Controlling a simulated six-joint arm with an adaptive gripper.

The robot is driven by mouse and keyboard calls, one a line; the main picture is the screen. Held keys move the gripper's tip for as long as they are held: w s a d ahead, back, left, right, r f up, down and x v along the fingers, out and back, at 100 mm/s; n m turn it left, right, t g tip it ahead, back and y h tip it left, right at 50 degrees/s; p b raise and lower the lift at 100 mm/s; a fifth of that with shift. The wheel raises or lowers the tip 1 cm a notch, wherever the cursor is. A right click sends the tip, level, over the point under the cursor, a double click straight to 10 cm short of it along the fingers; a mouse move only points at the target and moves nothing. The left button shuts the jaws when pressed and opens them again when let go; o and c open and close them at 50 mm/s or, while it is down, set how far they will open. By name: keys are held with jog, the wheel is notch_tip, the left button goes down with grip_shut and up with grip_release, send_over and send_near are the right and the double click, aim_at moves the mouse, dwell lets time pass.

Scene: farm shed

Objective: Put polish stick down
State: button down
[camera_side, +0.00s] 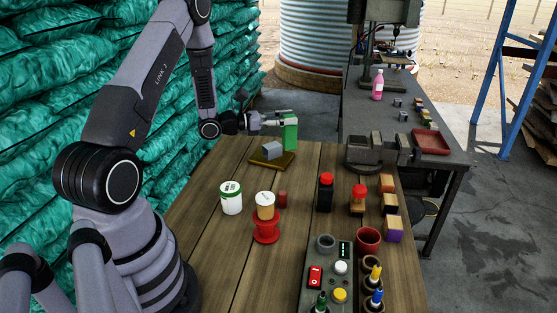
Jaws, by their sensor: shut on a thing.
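The polish stick, seen as an upright green bar (291,137), is at the far edge of the wooden table. My gripper (284,122) reaches it from the left and is shut on its upper part. The lower end of the bar shows just behind and right of a flat olive-brown board (262,162) with a grey block (272,151) on it. I cannot tell whether the bar touches the board or the table, or hangs a little above.
A side bench holds a pink bottle (377,88) and red tray (432,143). The table's left strip is clear.

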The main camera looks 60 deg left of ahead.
aim_at(283, 133)
notch_tip(283, 133, down, 4)
jog(key=shift+w+d+f, duration=0.1)
jog(key=shift+d+f, duration=0.05)
jog(key=shift+f, duration=0.05)
jog(key=shift+w+a+f, duration=0.65)
jog(key=shift+w+f, duration=1.55)
jog(key=shift+w+a+f, duration=0.7)
jog(key=shift+w+f, duration=1.45)
jog(key=shift+w, duration=0.1)
jog(key=shift+w+a+f, duration=0.65)
jog(key=shift+w+f, duration=1.55)
jog(key=shift+f, duration=0.15)
jog(key=c, duration=0.6)
grip_release()
jog(key=shift+c, duration=0.2)
